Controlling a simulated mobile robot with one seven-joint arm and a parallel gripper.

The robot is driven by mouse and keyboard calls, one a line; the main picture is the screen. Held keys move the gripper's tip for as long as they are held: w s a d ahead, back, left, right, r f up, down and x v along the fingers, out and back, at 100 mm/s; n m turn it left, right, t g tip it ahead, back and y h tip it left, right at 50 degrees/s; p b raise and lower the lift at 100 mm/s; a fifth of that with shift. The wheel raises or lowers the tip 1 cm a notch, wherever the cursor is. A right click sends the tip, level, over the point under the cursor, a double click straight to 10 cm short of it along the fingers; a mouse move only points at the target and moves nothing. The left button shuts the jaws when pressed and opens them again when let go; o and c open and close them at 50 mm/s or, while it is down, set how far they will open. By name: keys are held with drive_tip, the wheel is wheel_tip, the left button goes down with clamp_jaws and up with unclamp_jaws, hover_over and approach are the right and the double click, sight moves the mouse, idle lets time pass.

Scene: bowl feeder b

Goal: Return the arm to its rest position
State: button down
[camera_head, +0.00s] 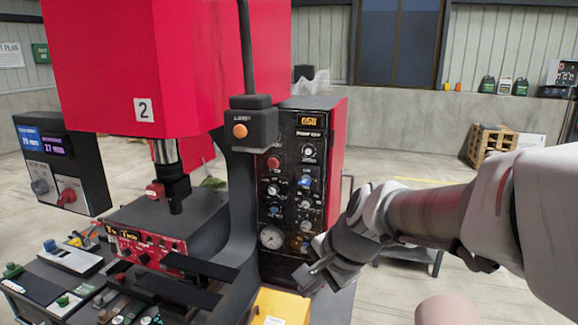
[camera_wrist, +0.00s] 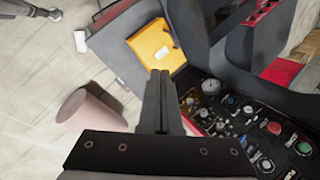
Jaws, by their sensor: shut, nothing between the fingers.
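My gripper (camera_head: 318,275) is at the end of my arm, which reaches in from the right in the head view. It hangs in front of the lower right part of the red machine's control panel (camera_head: 290,170), near the round gauge. In the wrist view my gripper's fingers (camera_wrist: 159,75) are together with nothing between them. The control panel with its knobs and gauge (camera_wrist: 225,115) lies to the right of the fingers there. I cannot tell whether the gripper touches the panel.
The red machine (camera_head: 150,60) fills the left and middle. A yellow box (camera_head: 280,308) sits below my gripper and shows beyond the fingers in the wrist view (camera_wrist: 155,45). A dark cart (camera_head: 410,256) stands behind my arm. Open floor (camera_head: 400,150) lies behind to the right.

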drive_tip(key=s+d+r+n+h, duration=0.1)
drive_tip(key=s+d+n+h, duration=0.1)
drive_tip(key=s+d+n, duration=0.3)
drive_tip(key=s+d+r+n+t+h, duration=0.1)
drive_tip(key=s+d+n, duration=0.4)
drive_tip(key=s, duration=0.5)
drive_tip(key=shift+s+d+r+n+h+b, duration=0.15)
drive_tip(key=shift+d+r+n+h+b, duration=0.15)
drive_tip(key=shift+h, duration=0.2)
drive_tip(key=shift+f, duration=0.1)
